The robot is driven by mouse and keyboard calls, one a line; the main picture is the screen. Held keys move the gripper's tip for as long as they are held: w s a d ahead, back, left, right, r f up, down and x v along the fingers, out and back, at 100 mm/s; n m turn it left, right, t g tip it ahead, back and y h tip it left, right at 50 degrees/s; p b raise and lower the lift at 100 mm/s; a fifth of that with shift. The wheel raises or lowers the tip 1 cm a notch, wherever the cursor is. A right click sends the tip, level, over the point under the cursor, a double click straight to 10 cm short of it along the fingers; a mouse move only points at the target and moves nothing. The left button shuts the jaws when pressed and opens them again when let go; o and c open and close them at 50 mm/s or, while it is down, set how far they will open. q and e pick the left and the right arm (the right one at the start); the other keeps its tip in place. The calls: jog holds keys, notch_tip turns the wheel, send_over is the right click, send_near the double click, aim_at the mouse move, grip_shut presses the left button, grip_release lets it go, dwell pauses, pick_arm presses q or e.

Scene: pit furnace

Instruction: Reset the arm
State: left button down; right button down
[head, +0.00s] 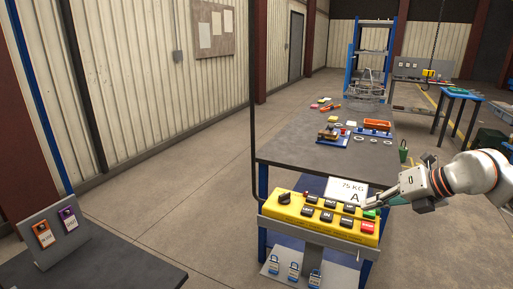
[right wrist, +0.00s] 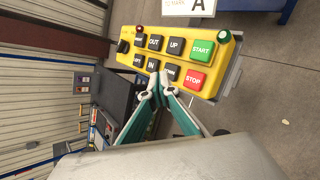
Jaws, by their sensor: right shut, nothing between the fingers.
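My right gripper (head: 366,205) reaches in from the right in the head view, at the right end of a yellow control panel (head: 285,205). Its fingertips (right wrist: 160,80) are together with nothing between them. In the right wrist view they overlap the panel near the IN button (right wrist: 151,64) and the partly covered DOWN button (right wrist: 171,73). I cannot tell whether they touch it. The green START button (right wrist: 201,49) and red STOP button (right wrist: 194,78) are to the right of the fingertips there. My left gripper is not in view.
A dark worktable (head: 300,152) with small parts stands behind the panel. A white 75 KG sign (head: 346,190) is at the panel's back edge. Padlocks (head: 293,271) are below the panel. A tag stand (head: 52,236) is at the left. Floor between is clear.

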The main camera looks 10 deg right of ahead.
jog(key=s+a+f+m+t+y, duration=0.1)
jog(key=s+a+f+m+y, duration=0.15)
jog(key=a, duration=0.45)
jog(key=s+a+f+m+t+y, duration=0.1)
jog(key=a+f+m+y, duration=0.1)
jog(key=a+y, duration=0.35)
jog(key=s+a+f+m+y, duration=0.2)
jog(key=a, duration=0.6)
jog(key=s+d+f+m+t+h, duration=0.25)
jog(key=f+m+h, duration=0.25)
jog(key=f+m, duration=0.4)
jog(key=s+d+f+m+t+h, duration=0.25)
jog(key=f+m+t+h, duration=0.2)
jog(key=f+m, duration=0.35)
jog(key=s+f+m+g+h, duration=0.3)
jog(key=s+f+m+g, duration=0.2)
jog(key=s+f, duration=0.8)
jog(key=shift+s+f+m+g, duration=0.15)
jog(key=shift+f+m+g, duration=0.15)
jog(key=shift+f+m, duration=0.45)
jog(key=shift+f+h, duration=0.2)
jog(key=shift+h, duration=0.15)
